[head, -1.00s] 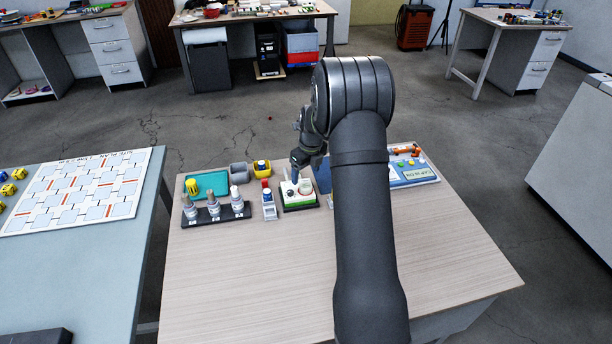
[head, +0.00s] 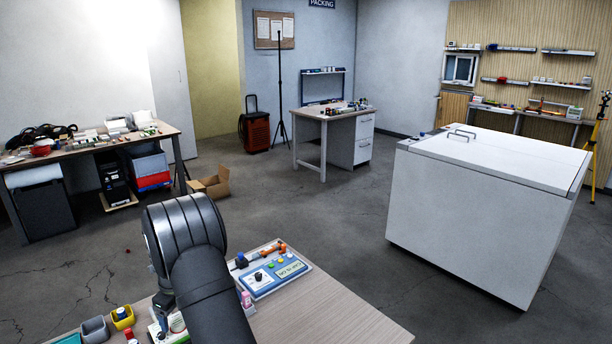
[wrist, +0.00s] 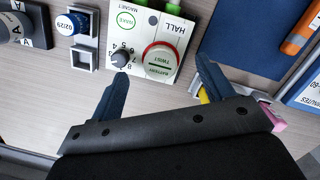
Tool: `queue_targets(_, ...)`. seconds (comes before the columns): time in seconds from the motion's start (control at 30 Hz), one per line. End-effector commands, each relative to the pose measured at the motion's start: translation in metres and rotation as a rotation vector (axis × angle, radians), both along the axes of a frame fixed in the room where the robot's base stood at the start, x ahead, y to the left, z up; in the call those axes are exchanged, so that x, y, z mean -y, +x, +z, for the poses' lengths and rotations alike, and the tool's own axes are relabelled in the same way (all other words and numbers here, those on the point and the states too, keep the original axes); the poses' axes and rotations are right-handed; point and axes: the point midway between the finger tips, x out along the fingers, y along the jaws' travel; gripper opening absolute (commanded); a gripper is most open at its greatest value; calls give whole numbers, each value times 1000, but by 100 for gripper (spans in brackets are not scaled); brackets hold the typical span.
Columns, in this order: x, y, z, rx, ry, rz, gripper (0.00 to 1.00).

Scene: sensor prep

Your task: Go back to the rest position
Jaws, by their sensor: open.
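My gripper (wrist: 165,90) shows in the wrist view with its two dark blue fingers spread apart and nothing between them. It is above the wooden table (wrist: 40,120), close to a white device marked HALL (wrist: 152,18) that has a dark knob and a red-ringed round part. In the head view my arm hides the gripper's fingers, and the white device (head: 158,330) shows only in part beside the arm.
A small holder with a blue-capped bottle (wrist: 70,25) stands left of the device. A dark blue mat (wrist: 235,30) and an orange tool (wrist: 302,32) lie to the right. A blue-white panel (head: 275,278) sits on the table. A white chest (head: 480,210) stands beyond.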

Motion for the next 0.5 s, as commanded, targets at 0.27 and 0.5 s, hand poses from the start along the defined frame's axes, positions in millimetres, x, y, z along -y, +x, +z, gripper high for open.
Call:
queue_targets(0.27, 0, 0, -19, 0, 0, 0, 74)
queue_targets(0.5, 0, -1, -20, -1, -1, 0, 69)
